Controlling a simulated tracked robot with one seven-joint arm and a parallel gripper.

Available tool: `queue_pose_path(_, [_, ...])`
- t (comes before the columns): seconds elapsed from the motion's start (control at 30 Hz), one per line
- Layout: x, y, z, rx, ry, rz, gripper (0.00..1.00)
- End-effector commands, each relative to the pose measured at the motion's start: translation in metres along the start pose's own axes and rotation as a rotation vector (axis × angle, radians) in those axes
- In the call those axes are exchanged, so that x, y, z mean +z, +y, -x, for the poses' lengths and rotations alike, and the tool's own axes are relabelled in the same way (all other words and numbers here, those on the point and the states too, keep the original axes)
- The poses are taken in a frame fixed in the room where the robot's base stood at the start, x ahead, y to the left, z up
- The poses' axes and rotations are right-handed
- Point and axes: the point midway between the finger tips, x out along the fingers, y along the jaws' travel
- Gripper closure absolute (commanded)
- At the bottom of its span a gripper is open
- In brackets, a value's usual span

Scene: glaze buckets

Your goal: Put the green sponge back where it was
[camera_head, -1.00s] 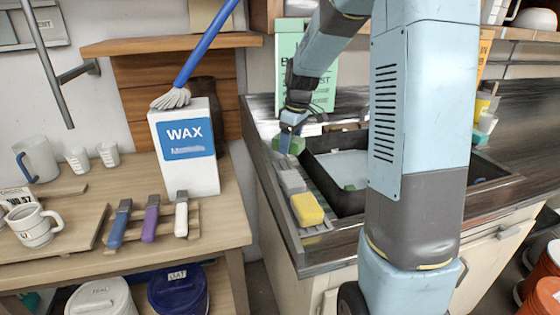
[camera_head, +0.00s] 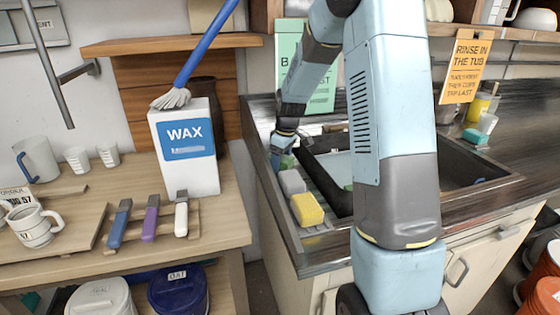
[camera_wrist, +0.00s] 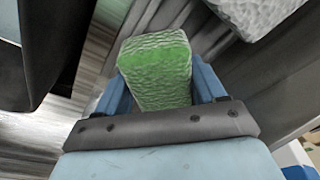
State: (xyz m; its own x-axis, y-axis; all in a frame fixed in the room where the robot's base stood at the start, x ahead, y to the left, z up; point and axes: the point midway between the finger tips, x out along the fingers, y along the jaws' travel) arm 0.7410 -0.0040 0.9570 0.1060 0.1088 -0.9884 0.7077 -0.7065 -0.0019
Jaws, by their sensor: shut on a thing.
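The green sponge (camera_wrist: 155,72) is between the two blue fingers of my gripper (camera_wrist: 160,85) in the wrist view. In the head view my gripper (camera_head: 283,158) is low at the far left corner of the sink, and only a little of the green sponge (camera_head: 288,163) shows. A grey sponge (camera_head: 292,182) and a yellow sponge (camera_head: 307,209) lie in a row on the ribbed strip (camera_head: 313,240) along the sink's left side. My gripper is just beyond the grey sponge. I cannot tell whether the green sponge touches the strip.
The sink's dark rim (camera_head: 510,184) surrounds the basin; my arm hides part of it. A teal sponge (camera_head: 475,136) lies on the right counter below an orange sign (camera_head: 465,68). A wax box (camera_head: 185,155) stands on the wooden table to the left.

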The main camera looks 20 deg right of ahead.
Motion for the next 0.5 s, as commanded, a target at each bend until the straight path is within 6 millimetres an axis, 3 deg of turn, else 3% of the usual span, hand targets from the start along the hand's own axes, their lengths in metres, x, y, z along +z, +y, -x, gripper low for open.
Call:
queue_pose_path(0.17, [0.0002, 0.0002, -0.0008, 0.000, 0.000, 0.000, 0.59])
queue_pose_path(0.2, [0.0003, 0.0002, -0.0013, 0.000, 0.000, 0.000, 0.30])
queue_pose_path(0.5, [0.0004, 0.0005, -0.0008, 0.001, 0.001, 0.000, 0.05])
